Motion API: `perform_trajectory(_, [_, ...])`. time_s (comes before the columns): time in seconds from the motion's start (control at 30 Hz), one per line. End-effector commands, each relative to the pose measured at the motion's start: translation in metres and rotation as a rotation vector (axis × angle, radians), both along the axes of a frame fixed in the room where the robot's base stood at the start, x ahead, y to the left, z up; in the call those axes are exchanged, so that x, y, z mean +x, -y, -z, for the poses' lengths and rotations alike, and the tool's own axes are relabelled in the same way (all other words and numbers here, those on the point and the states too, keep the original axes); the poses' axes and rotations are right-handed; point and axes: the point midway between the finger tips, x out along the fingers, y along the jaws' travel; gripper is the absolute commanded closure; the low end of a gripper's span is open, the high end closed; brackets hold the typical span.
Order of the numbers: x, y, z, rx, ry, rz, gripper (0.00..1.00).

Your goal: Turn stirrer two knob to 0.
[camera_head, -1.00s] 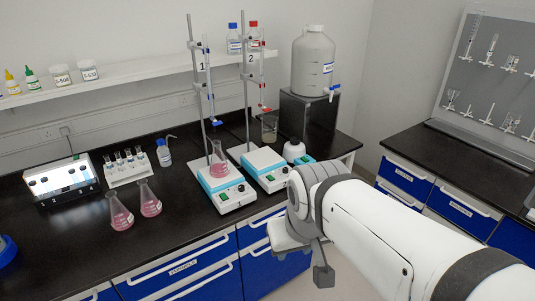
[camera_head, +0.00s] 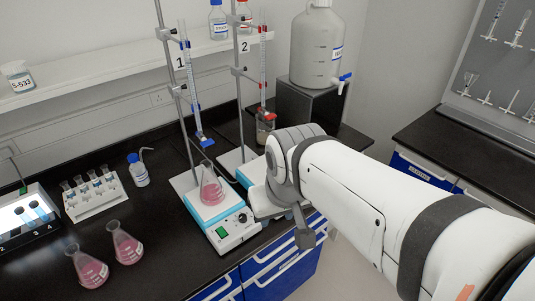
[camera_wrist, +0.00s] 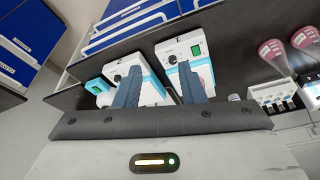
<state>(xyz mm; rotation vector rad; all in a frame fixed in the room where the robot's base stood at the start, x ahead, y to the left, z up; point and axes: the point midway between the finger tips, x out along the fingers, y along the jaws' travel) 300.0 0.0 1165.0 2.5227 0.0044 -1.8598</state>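Stirrer two is mostly hidden behind my arm in the head view; part of its base (camera_head: 240,161) shows beside the stand marked 2. In the head view my wrist covers stirrer two's front, and the fingertips cannot be made out.
Stirrer one (camera_head: 234,229) stands just left, bearing a pink flask (camera_head: 211,190). Two pink flasks (camera_head: 125,246) and a tube rack (camera_head: 95,196) are further left. Tall burette stands (camera_head: 169,75) rise behind. A large tank (camera_head: 312,48) stands at the back right.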

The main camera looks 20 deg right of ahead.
Motion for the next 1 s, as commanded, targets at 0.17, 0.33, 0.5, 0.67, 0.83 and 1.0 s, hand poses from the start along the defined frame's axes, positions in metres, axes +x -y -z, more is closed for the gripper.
perform_trajectory(0.17, [0.0,0.0,0.0,0.0,0.0,0.0,0.64])
perform_trajectory(0.33, [0.003,0.001,0.001,0.003,-0.003,0.015,0.55])
perform_trajectory(0.5, [0.032,0.016,0.008,0.044,-0.034,0.191,0.54])
perform_trajectory(0.67, [0.092,0.038,0.026,0.116,-0.092,0.532,0.54])
perform_trajectory(0.83, [0.161,0.073,0.058,0.183,-0.148,0.938,0.54])
perform_trajectory(1.0, [0.221,0.114,0.102,0.229,-0.19,1.321,0.54])
